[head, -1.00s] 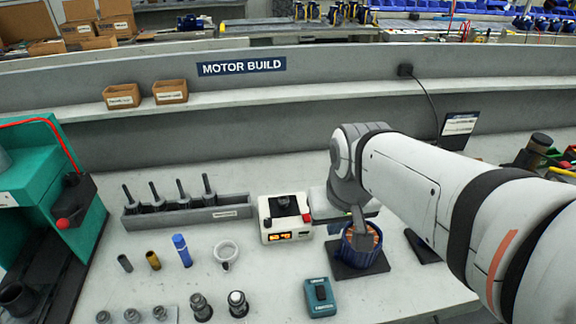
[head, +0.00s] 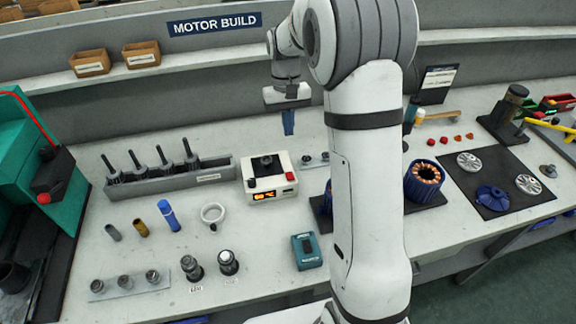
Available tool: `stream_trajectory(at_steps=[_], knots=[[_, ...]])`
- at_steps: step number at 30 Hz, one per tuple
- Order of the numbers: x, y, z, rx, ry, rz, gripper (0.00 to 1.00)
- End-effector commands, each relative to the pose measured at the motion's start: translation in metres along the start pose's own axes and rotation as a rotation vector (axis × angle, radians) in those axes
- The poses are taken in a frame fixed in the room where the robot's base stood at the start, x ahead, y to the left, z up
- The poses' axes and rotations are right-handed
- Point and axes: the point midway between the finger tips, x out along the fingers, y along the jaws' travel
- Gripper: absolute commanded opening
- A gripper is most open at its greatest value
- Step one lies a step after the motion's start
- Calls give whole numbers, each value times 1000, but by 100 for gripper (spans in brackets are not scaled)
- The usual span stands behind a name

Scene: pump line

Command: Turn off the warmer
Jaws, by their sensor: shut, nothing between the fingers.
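The warmer (head: 269,192) looks to be the white box on the bench, left of my arm in the head view. It has a dark top with a dark part on it, a lit orange display (head: 264,195) and a red button (head: 290,177) at its right front corner. My gripper (head: 288,130) points down, with its blue fingers together and nothing held. It hangs in the air, behind and above the warmer in the picture, and touches nothing that I can see.
A grey rack (head: 170,181) with upright tools stands left of the warmer. A white ring (head: 213,213) and a teal box (head: 306,251) lie in front. A blue copper-wound stator (head: 424,181) stands right of my arm, which hides part of the bench.

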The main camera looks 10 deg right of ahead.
Motion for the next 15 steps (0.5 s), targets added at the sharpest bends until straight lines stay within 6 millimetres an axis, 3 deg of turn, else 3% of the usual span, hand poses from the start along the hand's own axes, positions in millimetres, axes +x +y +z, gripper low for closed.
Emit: stream_trajectory(at_steps=[15], knots=[[8,-1,-3,-1,-5,0,0]])
